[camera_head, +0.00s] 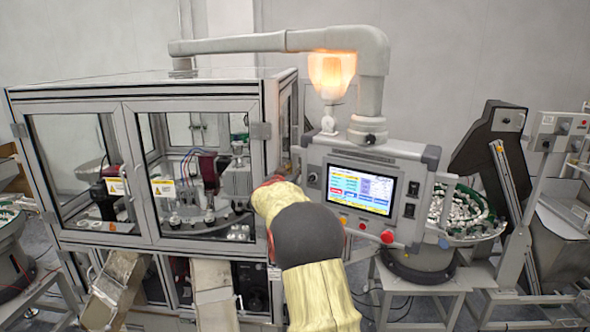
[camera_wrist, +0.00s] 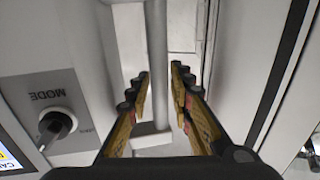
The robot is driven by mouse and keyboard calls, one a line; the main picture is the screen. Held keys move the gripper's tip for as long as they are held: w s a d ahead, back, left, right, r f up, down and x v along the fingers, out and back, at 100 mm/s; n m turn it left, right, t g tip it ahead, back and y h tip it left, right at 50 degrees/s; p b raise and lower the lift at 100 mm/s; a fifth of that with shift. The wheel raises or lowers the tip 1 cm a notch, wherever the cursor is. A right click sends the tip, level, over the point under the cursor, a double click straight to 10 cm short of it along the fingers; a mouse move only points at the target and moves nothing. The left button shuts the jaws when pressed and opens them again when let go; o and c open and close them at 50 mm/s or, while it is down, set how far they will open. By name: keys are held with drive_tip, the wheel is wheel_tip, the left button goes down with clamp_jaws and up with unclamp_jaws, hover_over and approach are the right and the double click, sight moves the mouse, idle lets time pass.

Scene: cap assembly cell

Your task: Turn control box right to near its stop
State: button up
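The control box (camera_head: 322,190) hangs under a thick grey pipe arm, in the middle right of the head view. Its front carries a lit screen (camera_head: 360,190) and a red button (camera_head: 387,236). In the wrist view, a MODE knob (camera_wrist: 57,126) shows on the box's face, left of my gripper. My gripper (camera_wrist: 161,74) is at the box's left side, its fingers on either side of an upright grey handle bar (camera_wrist: 157,40). The fingertips are close to the bar; whether they press on it I cannot tell. In the head view my own arm hides the fingers.
A framed glass machine enclosure (camera_head: 135,105) stands directly left of the box. The grey pipe (camera_head: 370,85) with a glowing lamp (camera_head: 331,75) runs above it. A bowl feeder (camera_head: 440,262) with white parts stands behind, to the right.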

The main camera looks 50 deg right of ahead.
drive_tip(key=shift+c, duration=0.7)
drive_tip(key=c, duration=0.4)
clamp_jaws()
